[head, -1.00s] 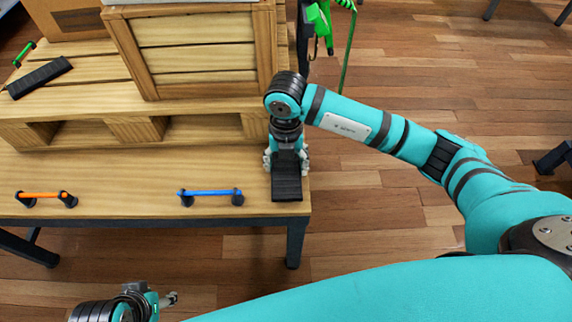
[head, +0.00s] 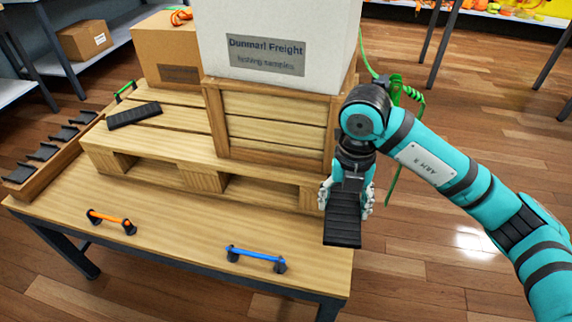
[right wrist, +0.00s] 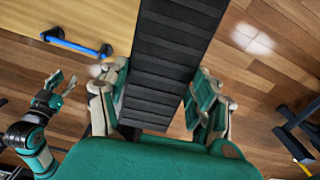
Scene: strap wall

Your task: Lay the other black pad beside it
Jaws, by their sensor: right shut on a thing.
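One black ridged pad (head: 133,115) lies flat on the left part of the wooden pallet (head: 150,150). My right gripper (head: 346,198) is shut on another black ridged pad (head: 343,226), held at the table's right edge, in front of the crate's right end. In the right wrist view this pad (right wrist: 165,60) runs up from between the fingers (right wrist: 165,105). My left gripper (right wrist: 61,84) shows only in the right wrist view, at the left, with its fingers apart and empty.
A wooden crate (head: 265,125) with a large white box (head: 300,25) on it stands on the pallet. Orange (head: 110,222) and blue (head: 255,257) handles lie on the table's front (head: 185,225). A wooden tray (head: 85,130) of several black pieces sits at left; a cardboard box (head: 165,50) stands behind.

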